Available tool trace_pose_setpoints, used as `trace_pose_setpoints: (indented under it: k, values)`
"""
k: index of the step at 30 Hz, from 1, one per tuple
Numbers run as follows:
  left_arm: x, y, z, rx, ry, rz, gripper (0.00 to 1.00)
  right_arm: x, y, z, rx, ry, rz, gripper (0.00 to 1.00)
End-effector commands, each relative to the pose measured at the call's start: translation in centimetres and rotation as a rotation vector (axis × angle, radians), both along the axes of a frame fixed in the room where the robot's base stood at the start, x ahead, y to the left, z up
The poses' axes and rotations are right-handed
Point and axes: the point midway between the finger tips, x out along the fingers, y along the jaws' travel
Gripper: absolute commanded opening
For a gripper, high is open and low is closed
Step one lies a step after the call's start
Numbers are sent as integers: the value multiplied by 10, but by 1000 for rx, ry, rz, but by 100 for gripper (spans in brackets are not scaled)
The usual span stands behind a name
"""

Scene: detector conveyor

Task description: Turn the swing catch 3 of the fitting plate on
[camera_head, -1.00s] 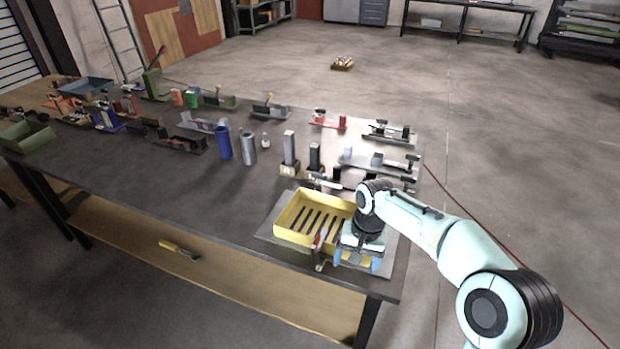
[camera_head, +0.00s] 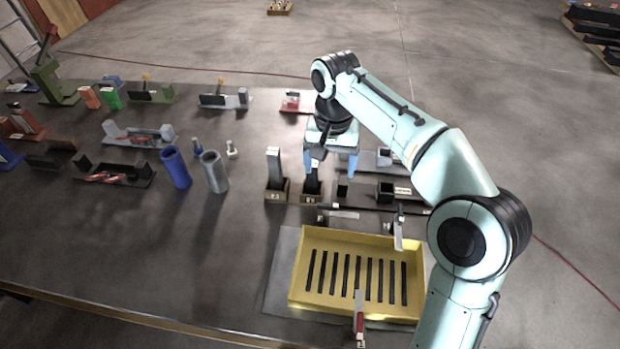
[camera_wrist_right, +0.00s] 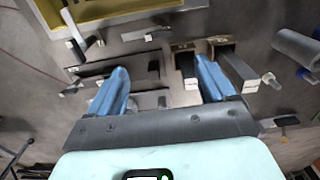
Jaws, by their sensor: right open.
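The fitting plate (camera_head: 277,288) is a grey sheet at the table's front, with a yellow slotted tray (camera_head: 298,262) on it. Swing catches show around the tray: one at the back left (camera_head: 342,214), one with an upright bar at the back right (camera_head: 398,232), and one with a red part at the front (camera_head: 359,322). I cannot read which is number 3. In the right wrist view the tray (camera_wrist_right: 125,10) and two catches (camera_wrist_right: 74,32) are at the top left. My right gripper (camera_head: 331,165) is open and empty, pointing down beyond the tray; its blue fingers show in the wrist view (camera_wrist_right: 161,72). My left gripper is not in view.
Two upright bars in labelled bases (camera_head: 276,183) stand close to the right gripper. Dark fixtures (camera_head: 380,190) lie behind the tray. A blue cylinder (camera_head: 176,168) and a grey one (camera_head: 214,172) stand to the left. The table's front left is bare.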

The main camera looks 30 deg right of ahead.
Motion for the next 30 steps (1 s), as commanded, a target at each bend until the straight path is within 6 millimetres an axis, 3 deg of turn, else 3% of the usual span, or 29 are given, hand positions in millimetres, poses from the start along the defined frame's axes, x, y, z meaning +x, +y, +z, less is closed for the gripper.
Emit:
trace_pose_setpoints:
  k: [7, 21, 30]
  values:
    - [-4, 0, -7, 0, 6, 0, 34, -1, 0, -21, 0, 3, 0, 83]
    - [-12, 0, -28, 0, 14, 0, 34, -2, 0, -113, 1, 2, 0, 83]
    - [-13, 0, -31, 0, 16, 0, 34, -1, 0, -134, 1, -1, 0, 83]
